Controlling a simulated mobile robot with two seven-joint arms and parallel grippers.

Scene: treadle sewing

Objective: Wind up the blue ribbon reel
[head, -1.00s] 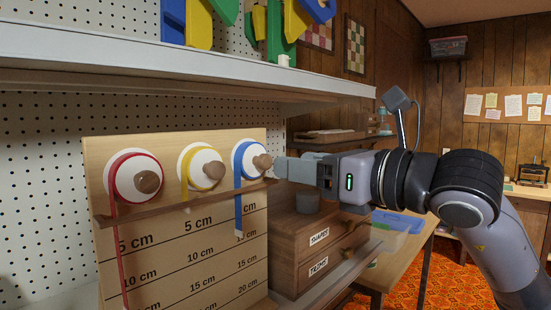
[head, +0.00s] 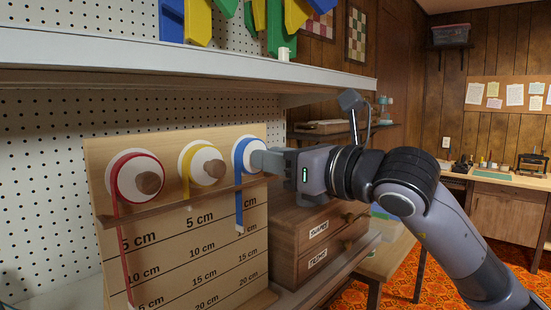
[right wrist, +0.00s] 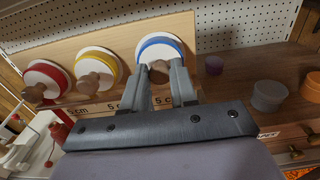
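The blue ribbon reel (head: 241,152) is the rightmost of three reels on an upright wooden board (head: 190,255). Its blue ribbon (head: 239,208) hangs down over a ledge to a pale end beside the printed scale. My right gripper (head: 262,161) reaches in from the right and covers the reel's knob in the head view. In the right wrist view, the wooden knob (right wrist: 158,72) sits between the two fingertips (right wrist: 160,80), in front of the blue reel (right wrist: 158,45). I cannot tell whether the fingers press on it. My left gripper is out of view.
A yellow reel (head: 187,160) and a red reel (head: 118,170), each with a wooden knob, sit to the left. A white shelf (head: 180,72) runs above. A wooden drawer box (head: 290,235) stands close under my right arm.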

